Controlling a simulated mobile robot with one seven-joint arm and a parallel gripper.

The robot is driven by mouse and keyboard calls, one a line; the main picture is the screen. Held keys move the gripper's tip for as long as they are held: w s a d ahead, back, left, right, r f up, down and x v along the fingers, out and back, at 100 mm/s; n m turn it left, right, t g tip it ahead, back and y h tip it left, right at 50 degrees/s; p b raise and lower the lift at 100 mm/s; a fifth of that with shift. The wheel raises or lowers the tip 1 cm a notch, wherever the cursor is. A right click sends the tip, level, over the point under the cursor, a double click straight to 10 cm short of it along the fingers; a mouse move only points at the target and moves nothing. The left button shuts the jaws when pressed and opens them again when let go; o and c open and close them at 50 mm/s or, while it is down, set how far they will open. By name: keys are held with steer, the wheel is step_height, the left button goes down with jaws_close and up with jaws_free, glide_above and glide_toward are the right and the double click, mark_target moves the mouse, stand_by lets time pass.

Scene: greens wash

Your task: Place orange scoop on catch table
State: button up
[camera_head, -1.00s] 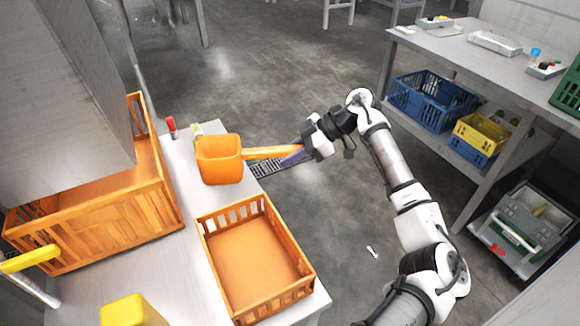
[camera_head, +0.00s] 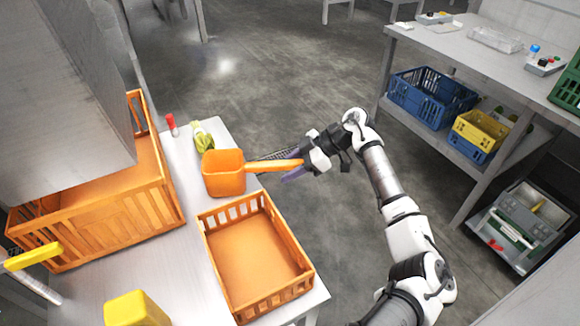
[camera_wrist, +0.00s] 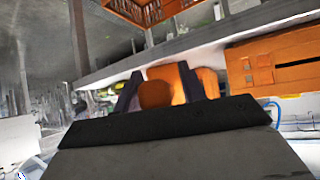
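The orange scoop (camera_head: 224,174) has a square cup and a long handle that points right. In the head view its cup is over the far end of the grey-white table (camera_head: 185,270), just behind the small orange crate; I cannot tell whether the cup touches the tabletop. My gripper (camera_head: 297,170) is off the table's right edge with its purple fingers at the end of the handle, shut on it. In the wrist view the orange scoop (camera_wrist: 160,92) shows between the two dark purple fingers (camera_wrist: 162,92); the handle's gripped end is mostly hidden.
A small orange crate (camera_head: 303,262) is on the near part of the table. A larger orange crate (camera_head: 150,215) stands left under a grey housing. A green-yellow item (camera_head: 203,136), a red item (camera_head: 171,124) and a yellow block (camera_head: 135,310) are also there. Open floor lies right.

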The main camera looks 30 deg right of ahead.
steer(key=shift+r, duration=0.15)
steer(key=shift+s+d+r, duration=0.1)
steer(key=shift+d+r, duration=0.05)
steer(key=shift+d, duration=0.15)
steer(key=b+v, duration=0.2)
steer(key=v, duration=0.9)
steer(key=shift+r, duration=0.2)
stand_by(1.1)
